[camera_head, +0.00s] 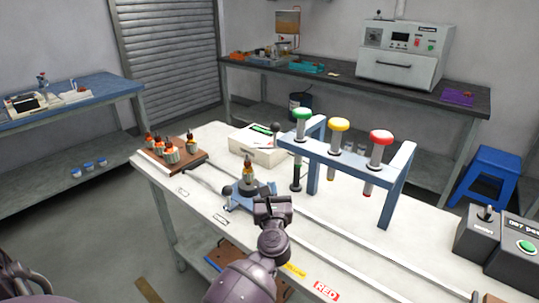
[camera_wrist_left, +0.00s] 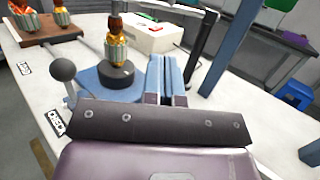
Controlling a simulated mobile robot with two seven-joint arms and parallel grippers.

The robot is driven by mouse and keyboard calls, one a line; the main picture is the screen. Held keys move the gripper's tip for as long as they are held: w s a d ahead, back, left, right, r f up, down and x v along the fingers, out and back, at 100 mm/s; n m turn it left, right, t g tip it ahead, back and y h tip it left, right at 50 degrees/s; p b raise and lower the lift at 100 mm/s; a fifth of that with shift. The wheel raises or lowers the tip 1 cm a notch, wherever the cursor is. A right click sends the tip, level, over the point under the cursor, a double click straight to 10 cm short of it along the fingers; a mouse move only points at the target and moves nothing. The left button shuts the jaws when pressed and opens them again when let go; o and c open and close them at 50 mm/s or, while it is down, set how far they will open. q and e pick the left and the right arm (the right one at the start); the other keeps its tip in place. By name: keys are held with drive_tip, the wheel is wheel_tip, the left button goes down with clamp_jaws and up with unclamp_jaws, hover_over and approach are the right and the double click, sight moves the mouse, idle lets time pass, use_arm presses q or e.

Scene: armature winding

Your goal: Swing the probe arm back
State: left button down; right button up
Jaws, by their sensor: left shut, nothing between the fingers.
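A blue fixture (camera_head: 240,203) on the table holds an upright copper-wound armature (camera_head: 247,174) on a dark round base. A short lever with a grey ball knob (camera_head: 227,190) stands at its left side; the knob shows large in the left wrist view (camera_wrist_left: 63,69). I cannot tell for sure whether this lever is the probe arm. My left gripper (camera_head: 272,204) is shut and empty, just in front and to the right of the fixture, apart from the knob. Its fingers (camera_wrist_left: 167,78) hide part of the fixture's right side in the wrist view. My right gripper is out of view.
A blue frame (camera_head: 345,160) with green, yellow and red plungers stands right of the fixture. A white box (camera_head: 257,147) with a black-knobbed lever is behind it. A brown tray (camera_head: 190,162) of several armatures is at the left. Dark control boxes (camera_head: 478,238) stand at the right.

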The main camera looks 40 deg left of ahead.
use_arm(q)
drive_tip(key=shift+w, duration=0.15)
drive_tip(key=x, duration=1.4)
drive_tip(key=shift+a, duration=0.1)
drive_tip(key=shift+w+a+f+b, duration=0.1)
drive_tip(key=shift+w+a+b, duration=0.2)
drive_tip(key=shift+a+b, duration=0.1)
